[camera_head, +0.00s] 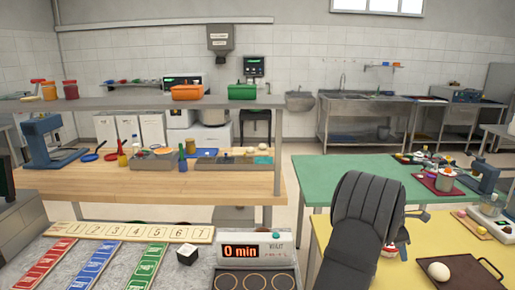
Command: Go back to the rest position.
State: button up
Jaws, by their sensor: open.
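My arm rises in the lower middle right of the head view, a dark grey ribbed link in front of the green and yellow tables. Only a small grey part of my gripper (419,216) shows to the right of that link, above the yellow table (427,240). The arm hides most of the gripper, and nothing is seen held in it. A small red and white object (390,250) partly shows beside the arm, low over the yellow table; the arm covers some of it.
A brown tray (470,278) with a white round item (439,272) lies at right. The green table (325,172) stands behind, cluttered at its right end. At left are a wooden workbench (100,182), a number strip (130,232), a black-and-white die (187,257) and a timer (252,252).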

jog(key=s+d+m+g, duration=0.1)
jog(key=s+d+m, duration=0.25)
jog(key=s, duration=0.45)
jog(key=s+d+m+g, duration=0.1)
jog(key=s+d+m, duration=0.25)
jog(key=s, duration=0.45)
jog(key=shift+n+y, duration=0.4)
jog(key=shift+y, duration=0.1)
jog(key=w+f, duration=0.2)
jog(key=w, duration=0.2)
jog(key=w+a+f, duration=0.1)
jog(key=w+f, duration=0.1)
jog(key=w, duration=0.1)
jog(key=w+a+f, duration=0.1)
jog(key=w+f, duration=0.2)
jog(key=w, duration=0.1)
jog(key=shift+w+a, duration=0.25)
jog(key=shift+w, duration=0.1)
jog(key=shift+w+f, duration=0.15)
jog(key=shift+f, duration=0.8)
jog(key=shift+r, duration=0.35)
jog(key=s+d+r, duration=0.3)
jog(key=s+r, duration=0.5)
jog(key=s, duration=0.2)
jog(key=w+a+n, duration=0.2)
jog(key=w, duration=0.3)
jog(key=shift+w+a+n+t+h, duration=0.2)
jog(key=shift+a+n+t+h, duration=0.1)
jog(key=shift+a, duration=0.1)
